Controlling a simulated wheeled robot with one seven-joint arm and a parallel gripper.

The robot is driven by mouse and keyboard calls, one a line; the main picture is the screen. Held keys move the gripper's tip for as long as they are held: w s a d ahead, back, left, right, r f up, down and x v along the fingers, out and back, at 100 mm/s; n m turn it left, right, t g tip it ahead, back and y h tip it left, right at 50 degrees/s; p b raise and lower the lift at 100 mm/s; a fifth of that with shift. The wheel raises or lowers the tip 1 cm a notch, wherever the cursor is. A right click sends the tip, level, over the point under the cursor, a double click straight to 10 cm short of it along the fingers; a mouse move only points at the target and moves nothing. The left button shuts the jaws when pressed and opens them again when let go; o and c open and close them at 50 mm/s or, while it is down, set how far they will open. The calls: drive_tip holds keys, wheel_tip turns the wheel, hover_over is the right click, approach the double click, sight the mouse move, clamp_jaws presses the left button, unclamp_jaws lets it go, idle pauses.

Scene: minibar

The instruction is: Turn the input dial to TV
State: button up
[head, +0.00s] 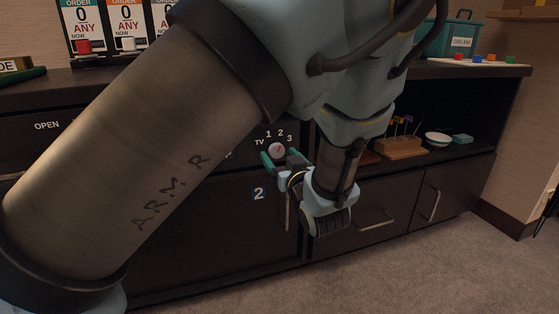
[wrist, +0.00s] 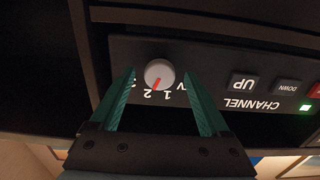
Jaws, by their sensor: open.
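The input dial (wrist: 159,74) is a round light-grey knob with a red pointer, on a dark panel. The wrist view shows it upside down, with 3, 2, 1 and a partly hidden TV label around it. The red pointer lies between 1 and 2, closer to 2. In the head view the dial (head: 277,150) sits below TV, 1, 2, 3. My gripper (wrist: 158,73) is open, with one green finger on each side of the dial and a gap to it. I cannot tell whether the tips touch the panel. In the head view my gripper (head: 280,161) is just below the dial.
Beside the dial are a channel UP button (wrist: 249,84), a DOWN button (wrist: 287,88) and a lit green button (wrist: 305,107). Cabinet doors with handles (head: 376,219) lie below right. A wooden rack (head: 401,148) and a bowl (head: 438,138) stand on the open shelf.

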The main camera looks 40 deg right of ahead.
drive_tip(key=shift+w+d, duration=0.1)
drive_tip(key=shift+w, duration=0.15)
clamp_jaws()
idle(0.6)
